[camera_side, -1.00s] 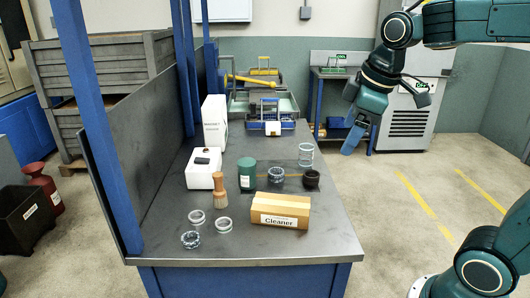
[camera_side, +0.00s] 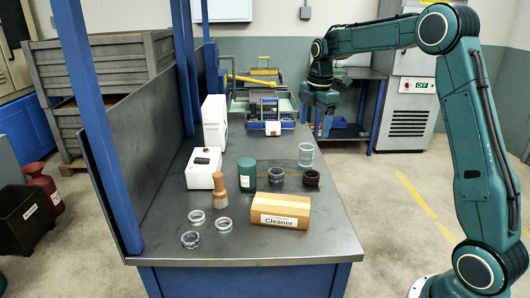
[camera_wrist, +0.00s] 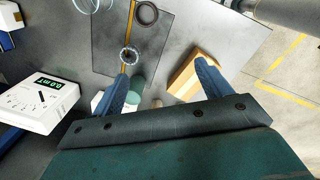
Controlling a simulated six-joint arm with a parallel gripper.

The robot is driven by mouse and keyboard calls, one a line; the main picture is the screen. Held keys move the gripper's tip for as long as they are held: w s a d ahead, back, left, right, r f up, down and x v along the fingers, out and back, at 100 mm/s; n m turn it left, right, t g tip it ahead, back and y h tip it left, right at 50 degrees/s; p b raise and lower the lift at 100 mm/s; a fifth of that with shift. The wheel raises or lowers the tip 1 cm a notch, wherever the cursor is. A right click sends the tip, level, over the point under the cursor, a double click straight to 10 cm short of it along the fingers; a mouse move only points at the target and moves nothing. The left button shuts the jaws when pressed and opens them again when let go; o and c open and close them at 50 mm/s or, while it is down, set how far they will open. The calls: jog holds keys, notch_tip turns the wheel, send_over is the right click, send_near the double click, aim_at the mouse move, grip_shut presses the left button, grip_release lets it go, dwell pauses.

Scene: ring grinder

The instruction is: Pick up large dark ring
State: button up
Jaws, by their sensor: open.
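The large dark ring (camera_side: 311,178) sits on a dark mat on the table, at the mat's right side in the side view. In the wrist view the dark ring (camera_wrist: 147,14) lies near the top edge. My gripper (camera_side: 322,130) points down beyond the table's right far side, well apart from the ring. In the wrist view my gripper (camera_wrist: 162,78) has its two blue fingers spread with nothing held between them. A patterned metallic ring (camera_side: 276,175) stands beside the dark ring; it also shows in the wrist view (camera_wrist: 129,55).
Clear rings (camera_side: 305,154) are stacked behind the dark ring. A green cylinder (camera_side: 246,174), a brush (camera_side: 219,192) and a Cleaner box (camera_side: 280,210) stand nearby. Several loose rings (camera_side: 197,217) lie at the front left. A white display box (camera_wrist: 42,103) shows left in the wrist view.

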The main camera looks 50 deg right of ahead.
jog(key=w+d+f+n+g, duration=0.1)
jog(key=w+d+f+n, duration=0.2)
jog(key=d+f, duration=0.3)
jog(key=shift+w+d+f, duration=0.2)
jog(key=shift+d+f, duration=0.05)
jog(key=shift+f, duration=0.25)
jog(key=shift+f, duration=0.1)
send_over(312, 171)
jog(key=a, duration=0.2)
jog(key=shift+s+f, duration=0.25)
jog(key=shift+f, duration=1.85)
jog(key=shift+s+f, duration=0.2)
jog(key=shift+f, duration=1.9)
jog(key=shift+f, duration=0.15)
jog(key=shift+s+f, duration=0.15)
jog(key=shift+f, duration=2.3)
jog(key=shift+c, duration=0.5)
jog(key=c, duration=1.1)
